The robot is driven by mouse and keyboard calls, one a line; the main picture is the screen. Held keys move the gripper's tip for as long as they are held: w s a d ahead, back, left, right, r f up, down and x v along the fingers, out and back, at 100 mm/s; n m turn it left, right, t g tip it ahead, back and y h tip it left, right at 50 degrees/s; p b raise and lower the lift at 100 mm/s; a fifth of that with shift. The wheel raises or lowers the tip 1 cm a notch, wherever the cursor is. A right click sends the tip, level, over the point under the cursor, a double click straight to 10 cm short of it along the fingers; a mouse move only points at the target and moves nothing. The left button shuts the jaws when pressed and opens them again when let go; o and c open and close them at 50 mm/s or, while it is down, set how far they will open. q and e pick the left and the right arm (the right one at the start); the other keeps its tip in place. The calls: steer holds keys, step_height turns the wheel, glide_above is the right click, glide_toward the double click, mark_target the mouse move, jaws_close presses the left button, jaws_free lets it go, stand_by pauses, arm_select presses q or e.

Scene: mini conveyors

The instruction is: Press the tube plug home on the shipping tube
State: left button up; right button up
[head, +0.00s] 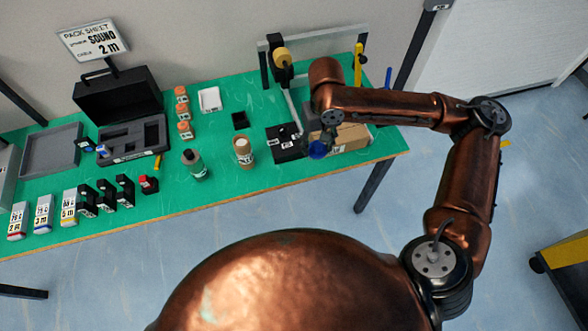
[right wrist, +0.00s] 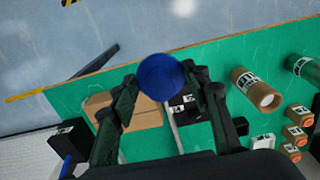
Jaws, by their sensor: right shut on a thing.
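The round blue tube plug (head: 318,150) is held in my right gripper (head: 326,137), over the right part of the bench. In the right wrist view the plug (right wrist: 161,77) shows as a blue disc at the fingertips. The shipping tube (head: 244,153), a brown cardboard cylinder with a white label, stands upright on the green bench, left of the gripper and apart from the plug. The tube (right wrist: 256,88) also shows right of the fingers in the wrist view, its top end facing the camera. My left gripper is not in view.
A cardboard box (head: 345,138) and a black block (head: 283,142) are below and beside the gripper. A tape stand (head: 283,57) is behind. Orange-capped jars (head: 184,112) and a foam-lined case (head: 128,138) are farther left.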

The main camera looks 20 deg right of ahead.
arm_select(q)
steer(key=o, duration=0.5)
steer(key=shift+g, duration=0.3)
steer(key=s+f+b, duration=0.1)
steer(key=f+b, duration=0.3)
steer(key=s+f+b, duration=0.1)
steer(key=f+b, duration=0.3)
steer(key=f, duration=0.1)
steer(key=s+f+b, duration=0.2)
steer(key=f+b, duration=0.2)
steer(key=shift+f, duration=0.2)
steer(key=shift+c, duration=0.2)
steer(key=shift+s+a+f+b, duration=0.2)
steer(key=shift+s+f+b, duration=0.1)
steer(key=shift+b, duration=0.15)
arm_select(e)
step_height(320, 180, down, 17)
steer(key=shift+w+a+g, duration=0.2)
steer(key=shift+w+g, duration=0.2)
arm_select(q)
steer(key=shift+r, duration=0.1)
arm_select(e)
steer(key=shift+r, duration=0.15)
